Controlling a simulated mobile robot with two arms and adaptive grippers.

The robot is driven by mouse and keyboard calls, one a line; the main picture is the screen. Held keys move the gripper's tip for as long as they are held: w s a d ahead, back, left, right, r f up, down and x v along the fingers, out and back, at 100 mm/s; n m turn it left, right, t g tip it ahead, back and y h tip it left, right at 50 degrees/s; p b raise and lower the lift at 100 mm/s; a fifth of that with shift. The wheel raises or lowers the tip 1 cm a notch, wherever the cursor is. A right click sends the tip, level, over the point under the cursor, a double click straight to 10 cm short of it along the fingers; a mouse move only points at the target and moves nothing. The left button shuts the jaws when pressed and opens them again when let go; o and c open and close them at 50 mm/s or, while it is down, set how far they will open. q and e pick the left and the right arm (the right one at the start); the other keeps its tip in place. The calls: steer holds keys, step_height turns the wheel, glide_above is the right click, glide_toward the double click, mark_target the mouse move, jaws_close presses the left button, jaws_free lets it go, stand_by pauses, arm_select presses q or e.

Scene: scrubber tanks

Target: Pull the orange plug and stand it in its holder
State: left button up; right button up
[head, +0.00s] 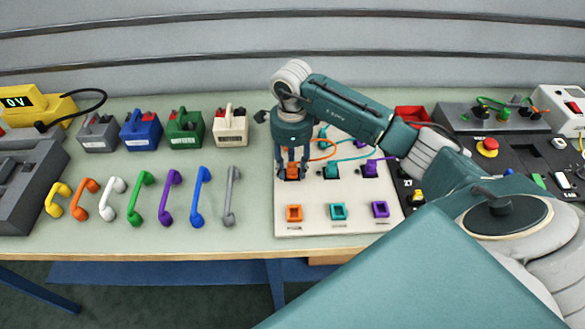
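The orange plug (292,173) is at the left of the upper row on the white board (310,190), with an orange cable (324,153) curving off to its right. My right gripper (292,168) points down over it, one finger at each side. Whether the fingers touch or squeeze the plug cannot be told, and they hide part of it. An orange square holder (294,213) with a dark opening is at the front left of the board and looks empty. My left gripper is not in view.
Teal (331,172) and purple (370,169) plugs are to the right, with teal (338,211) and purple (380,209) square holders in front. Several coloured handles (139,198) and boxes (185,130) are on the left of the table (250,220). A red bin (412,114) is behind my arm.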

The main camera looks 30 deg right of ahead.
mark_target(292, 165)
stand_by(1.0)
jaws_close()
steer(key=o, duration=0.6)
jaws_free()
step_height(292, 165, up, 12)
stand_by(0.3)
